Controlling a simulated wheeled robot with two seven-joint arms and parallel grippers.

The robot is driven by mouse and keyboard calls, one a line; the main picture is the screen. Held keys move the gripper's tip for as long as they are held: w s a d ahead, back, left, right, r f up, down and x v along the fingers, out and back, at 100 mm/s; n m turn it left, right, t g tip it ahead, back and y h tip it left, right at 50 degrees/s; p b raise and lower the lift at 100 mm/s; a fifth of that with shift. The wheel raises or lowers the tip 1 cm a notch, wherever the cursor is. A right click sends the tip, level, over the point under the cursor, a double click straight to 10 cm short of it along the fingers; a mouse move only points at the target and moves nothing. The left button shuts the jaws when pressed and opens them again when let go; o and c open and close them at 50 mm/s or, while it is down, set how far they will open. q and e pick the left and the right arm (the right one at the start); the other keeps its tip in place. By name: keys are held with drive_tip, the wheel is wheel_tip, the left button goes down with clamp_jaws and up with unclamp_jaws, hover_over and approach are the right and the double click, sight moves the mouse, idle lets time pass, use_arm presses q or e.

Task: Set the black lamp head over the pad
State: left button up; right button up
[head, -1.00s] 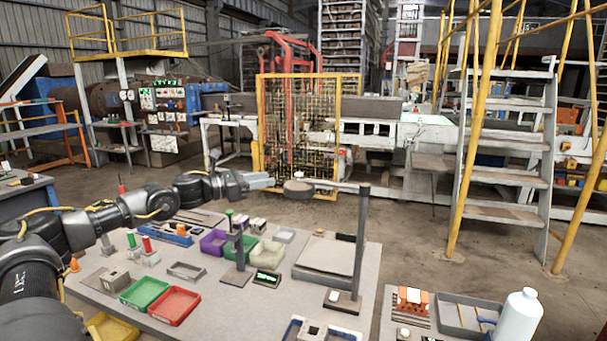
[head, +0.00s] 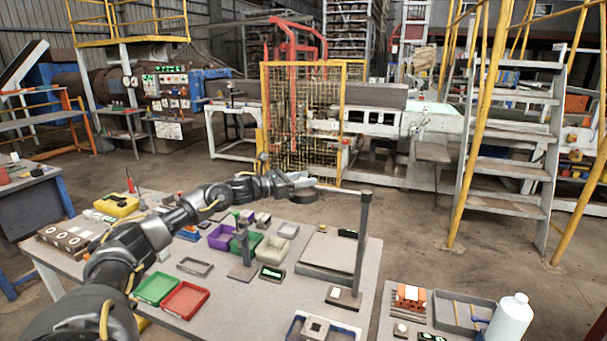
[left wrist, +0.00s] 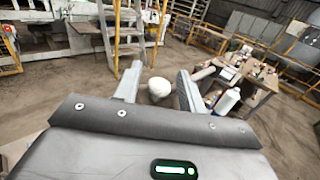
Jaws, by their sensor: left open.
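The lamp has a dark post (head: 362,240) on a flat base (head: 344,298) at the table's right side. Its thin arm reaches left to the dark round lamp head (head: 304,196), which hangs beyond and left of the pale square pad (head: 328,246). My left gripper (head: 300,180) is at the lamp head, just above it in the head view. Its fingers (left wrist: 158,88) are apart in the left wrist view, with a pale rounded thing (left wrist: 159,88) between or beyond them. I cannot tell whether they touch it. My right gripper is not in view.
Purple (head: 222,237), green (head: 157,288) and red (head: 186,299) bins stand left of the pad. A shorter stand (head: 246,245) rises near them. A white bottle (head: 508,320) stands on a second table at the right. Stairs and machinery are behind.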

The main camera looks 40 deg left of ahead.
use_arm(q)
clamp_jaws()
idle(0.3)
drive_tip(key=shift+w+d, duration=0.1)
